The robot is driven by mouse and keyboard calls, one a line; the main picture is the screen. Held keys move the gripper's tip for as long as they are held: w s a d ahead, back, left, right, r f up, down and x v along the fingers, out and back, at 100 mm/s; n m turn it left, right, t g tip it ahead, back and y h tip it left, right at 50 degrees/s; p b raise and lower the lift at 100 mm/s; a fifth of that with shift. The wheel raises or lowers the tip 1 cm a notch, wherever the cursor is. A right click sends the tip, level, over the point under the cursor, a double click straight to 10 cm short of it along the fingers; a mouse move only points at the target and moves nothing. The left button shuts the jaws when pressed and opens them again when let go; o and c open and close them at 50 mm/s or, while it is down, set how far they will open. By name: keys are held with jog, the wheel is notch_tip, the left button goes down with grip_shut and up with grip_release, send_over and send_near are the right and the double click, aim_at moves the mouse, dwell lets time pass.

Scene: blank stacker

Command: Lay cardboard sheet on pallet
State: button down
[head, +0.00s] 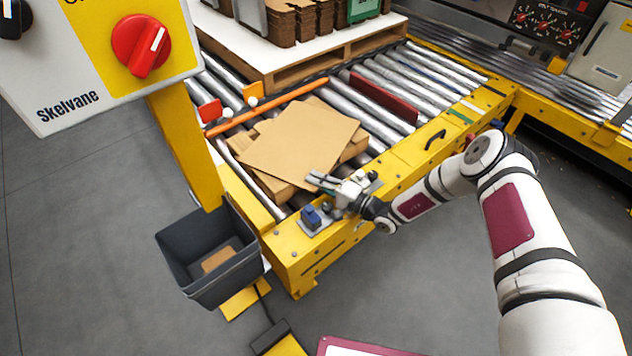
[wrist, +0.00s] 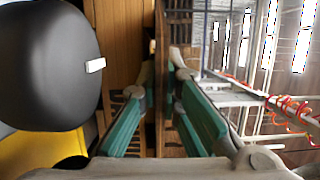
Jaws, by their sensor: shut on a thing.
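A tan cardboard sheet (head: 300,137) lies slightly askew over a stack of brown pieces (head: 352,152) on the roller conveyor. My gripper (head: 318,180) is at the sheet's near right corner, shut on its edge. A wooden pallet (head: 285,80) with a white top stands farther back on the rollers and bears brown stacks. Whether another pallet lies beneath the sheet is hidden.
An orange bar (head: 265,106) crosses the rollers between sheet and pallet. A yellow frame (head: 400,160) edges the conveyor. A yellow post with a control panel (head: 100,60) stands at left, above a dark bin (head: 205,250).

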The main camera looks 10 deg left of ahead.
jog(key=shift+f, duration=0.1)
jog(key=c, duration=1.8)
grip_release()
jog(key=shift+r, duration=0.2)
jog(key=p+v, duration=0.3)
jog(key=v, duration=0.9)
